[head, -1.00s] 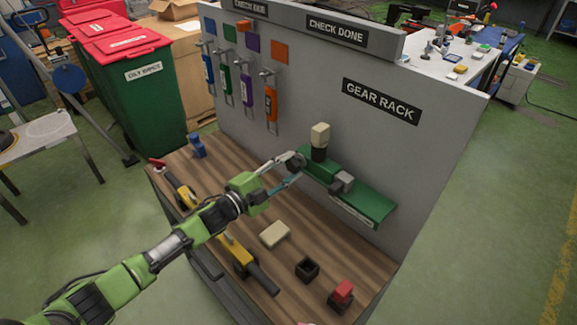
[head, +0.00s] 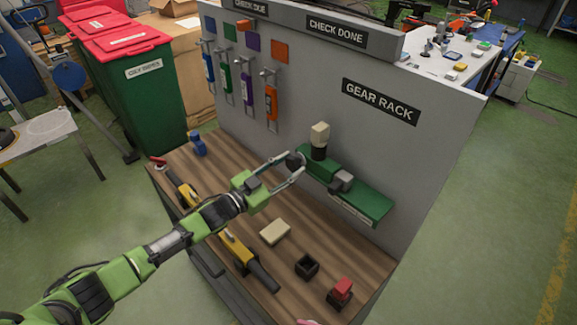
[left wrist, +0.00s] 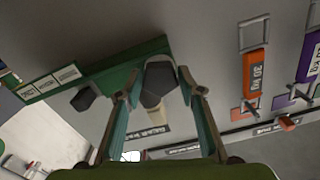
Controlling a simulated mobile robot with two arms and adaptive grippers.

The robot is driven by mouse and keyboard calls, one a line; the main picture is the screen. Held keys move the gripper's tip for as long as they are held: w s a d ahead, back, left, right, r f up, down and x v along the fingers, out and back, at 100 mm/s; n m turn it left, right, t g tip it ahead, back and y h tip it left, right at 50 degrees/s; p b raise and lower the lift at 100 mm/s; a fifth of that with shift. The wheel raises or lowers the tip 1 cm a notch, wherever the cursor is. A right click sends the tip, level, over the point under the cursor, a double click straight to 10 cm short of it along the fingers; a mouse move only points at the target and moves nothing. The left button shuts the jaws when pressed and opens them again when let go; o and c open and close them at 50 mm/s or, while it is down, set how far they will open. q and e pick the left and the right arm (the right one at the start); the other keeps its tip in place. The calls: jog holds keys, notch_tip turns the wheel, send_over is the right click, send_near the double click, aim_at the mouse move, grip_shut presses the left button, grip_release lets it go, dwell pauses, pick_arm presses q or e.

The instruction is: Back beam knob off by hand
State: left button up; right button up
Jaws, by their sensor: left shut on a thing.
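A green unit (head: 370,201) stands out from the grey panel under the GEAR RACK label. A dark grey knob sits at its left end, and it shows between my fingertips in the left wrist view (left wrist: 158,80). My left gripper (head: 296,163) is shut on this knob, one finger on each side. In the head view the fingers partly hide it. A second grey knob (head: 342,180) sits further right on the green unit and is dark in the left wrist view (left wrist: 83,98).
A cream-topped black piece (head: 319,140) stands upright by the green unit. On the wooden bench lie a cream block (head: 275,232), a black open box (head: 307,267), a red-topped piece (head: 341,292) and a yellow-black tool (head: 245,258). Colored tags (head: 271,103) hang on the panel.

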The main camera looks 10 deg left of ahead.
pick_arm(q)
jog(key=shift+n, duration=0.5)
jog(key=o, duration=1)
jog(key=shift+o, duration=0.2)
jog(key=shift+s+a+f, duration=0.1)
jog(key=shift+s+a, duration=0.15)
jog(key=shift+s, duration=0.05)
jog(key=v, duration=1.1)
jog(key=shift+s, duration=0.1)
